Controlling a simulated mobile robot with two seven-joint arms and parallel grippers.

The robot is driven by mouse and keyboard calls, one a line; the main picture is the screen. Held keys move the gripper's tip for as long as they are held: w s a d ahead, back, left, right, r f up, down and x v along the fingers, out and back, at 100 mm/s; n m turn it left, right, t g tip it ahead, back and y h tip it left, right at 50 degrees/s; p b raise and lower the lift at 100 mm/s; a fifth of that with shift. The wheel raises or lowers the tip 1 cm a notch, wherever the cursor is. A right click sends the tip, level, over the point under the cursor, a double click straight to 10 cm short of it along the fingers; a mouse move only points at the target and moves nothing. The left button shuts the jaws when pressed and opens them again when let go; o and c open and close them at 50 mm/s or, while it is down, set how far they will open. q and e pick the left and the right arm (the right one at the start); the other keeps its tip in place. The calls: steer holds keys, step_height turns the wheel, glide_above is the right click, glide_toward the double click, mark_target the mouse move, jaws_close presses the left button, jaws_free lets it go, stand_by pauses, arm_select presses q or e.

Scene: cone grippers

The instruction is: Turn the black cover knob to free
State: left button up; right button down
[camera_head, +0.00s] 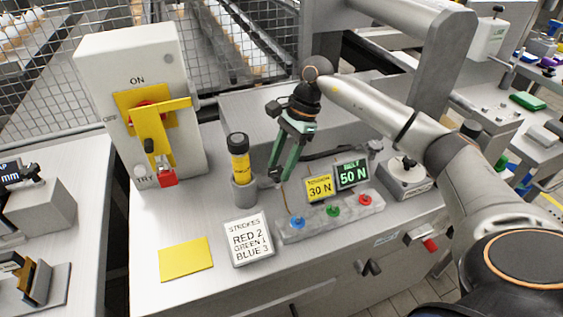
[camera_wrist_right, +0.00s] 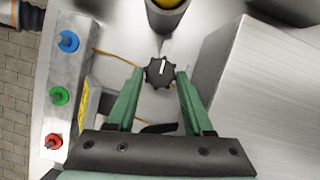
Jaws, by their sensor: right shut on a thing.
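The black cover knob (camera_wrist_right: 159,72) is a small ribbed knob with a white pointer line. In the right wrist view it sits between the tips of my right gripper (camera_wrist_right: 160,76), its pointer towards the top of the picture. The green fingers are shut on its two sides. In the head view my right gripper (camera_head: 273,178) points down at the bench, just right of the yellow cylinder in its grey holder; the knob is hidden there by the fingers. My left gripper is not in view.
A yellow cylinder with a black cap (camera_head: 239,160) stands close left of the gripper. A panel with blue, green and red buttons (camera_head: 315,221) and two small displays (camera_head: 352,174) lies to the right. A switch box (camera_head: 182,85) stands back left.

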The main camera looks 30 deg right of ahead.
steer(key=shift+c, duration=1.5)
jaws_free()
